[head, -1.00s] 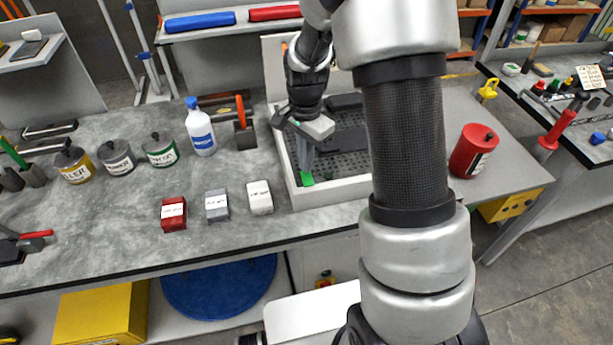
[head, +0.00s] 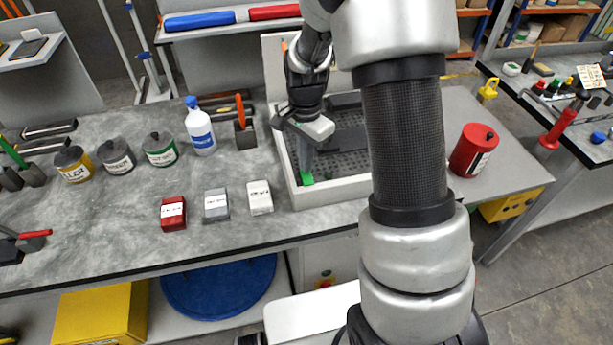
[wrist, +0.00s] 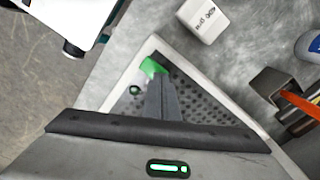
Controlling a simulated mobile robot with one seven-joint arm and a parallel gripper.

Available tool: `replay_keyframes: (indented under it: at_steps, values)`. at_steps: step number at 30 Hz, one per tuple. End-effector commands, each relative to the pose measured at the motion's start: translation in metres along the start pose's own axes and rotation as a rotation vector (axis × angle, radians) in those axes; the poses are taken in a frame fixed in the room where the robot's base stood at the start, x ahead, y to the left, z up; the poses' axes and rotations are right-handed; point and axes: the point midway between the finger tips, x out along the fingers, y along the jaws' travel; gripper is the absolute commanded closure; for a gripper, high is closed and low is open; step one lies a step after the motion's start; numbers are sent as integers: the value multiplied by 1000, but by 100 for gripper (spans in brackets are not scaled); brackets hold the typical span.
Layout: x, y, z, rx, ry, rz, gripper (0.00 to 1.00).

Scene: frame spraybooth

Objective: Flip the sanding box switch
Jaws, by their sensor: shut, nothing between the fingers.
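The sanding box (head: 343,190) is a pale, low-walled box with a dark perforated floor on the bench. Its front corner and floor also show in the wrist view (wrist: 205,105). My gripper (head: 306,174) points down inside its front left corner, with the fingers shut and empty. In the wrist view the grey fingers (wrist: 158,82) end at a bright green piece; I cannot tell whether it is a fingertip or the switch. A small dark green ring (wrist: 134,90) shows beside the fingers. I cannot clearly make out a switch lever. My arm hides the box's right part.
White (head: 260,197), grey (head: 216,205) and red (head: 173,213) blocks stand left of the box. A white bottle (head: 201,131) and a scraper holder (head: 245,136) stand behind them. A red can (head: 474,150) is at the right.

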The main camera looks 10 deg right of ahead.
Motion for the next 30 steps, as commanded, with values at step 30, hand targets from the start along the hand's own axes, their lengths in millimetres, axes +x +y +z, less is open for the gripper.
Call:
replay_keyframes:
  at_steps: [30]
  values:
    - [-1,0,0,0,0,1,100]
